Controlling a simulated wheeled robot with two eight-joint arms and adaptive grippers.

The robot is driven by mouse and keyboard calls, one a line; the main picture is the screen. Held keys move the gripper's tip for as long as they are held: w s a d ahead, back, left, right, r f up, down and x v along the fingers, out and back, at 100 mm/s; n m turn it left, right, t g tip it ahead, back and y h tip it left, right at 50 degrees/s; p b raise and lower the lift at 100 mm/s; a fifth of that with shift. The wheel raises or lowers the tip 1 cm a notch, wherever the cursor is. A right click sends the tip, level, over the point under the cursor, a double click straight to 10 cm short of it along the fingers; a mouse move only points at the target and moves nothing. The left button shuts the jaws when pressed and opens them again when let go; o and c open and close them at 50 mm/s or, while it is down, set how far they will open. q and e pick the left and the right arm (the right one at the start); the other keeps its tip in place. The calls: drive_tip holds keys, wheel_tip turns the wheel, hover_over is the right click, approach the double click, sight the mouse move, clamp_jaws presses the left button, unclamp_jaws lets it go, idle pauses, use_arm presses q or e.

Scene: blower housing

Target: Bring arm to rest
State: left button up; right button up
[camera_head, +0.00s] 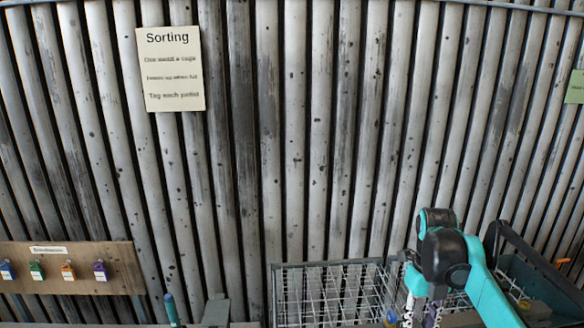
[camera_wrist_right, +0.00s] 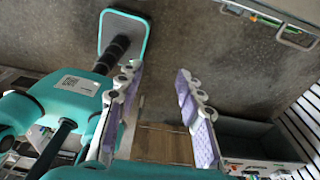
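My right arm (camera_head: 464,275), teal and black, comes in from the lower right in the head view. Its gripper hangs low over the wire basket area, and its fingertips are hard to make out there. In the right wrist view my right gripper (camera_wrist_right: 159,72) has its two purple-padded fingers spread apart, with nothing between them. Grey floor shows beyond the fingertips. My left gripper does not show in either view.
A white wire basket (camera_head: 330,292) stands at the bottom, with a dark-handled teal crate (camera_head: 545,285) to its right. A board with coloured tags (camera_head: 70,268) is at left. A sorting sign (camera_head: 171,69) hangs on the slatted wall. A grey open box (camera_wrist_right: 262,142) shows in the wrist view.

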use_arm(q)
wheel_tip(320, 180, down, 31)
drive_tip(key=b, duration=3)
use_arm(e)
drive_tip(key=s+a+f+n+t, duration=0.3)
drive_tip(key=s+f+n, duration=0.1)
drive_tip(key=f+n, duration=0.7)
drive_tip(key=s+a+f+n+t, duration=0.2)
drive_tip(key=s+a+f+n, duration=0.2)
drive_tip(key=f+n, duration=0.8)
drive_tip(key=s+a+f+n+t, duration=0.3)
drive_tip(key=f+n, duration=0.9)
drive_tip(key=f, duration=0.5)
drive_tip(key=shift+s+a+t, duration=0.25)
drive_tip(key=shift+s+t, duration=0.05)
drive_tip(key=shift+s, duration=0.4)
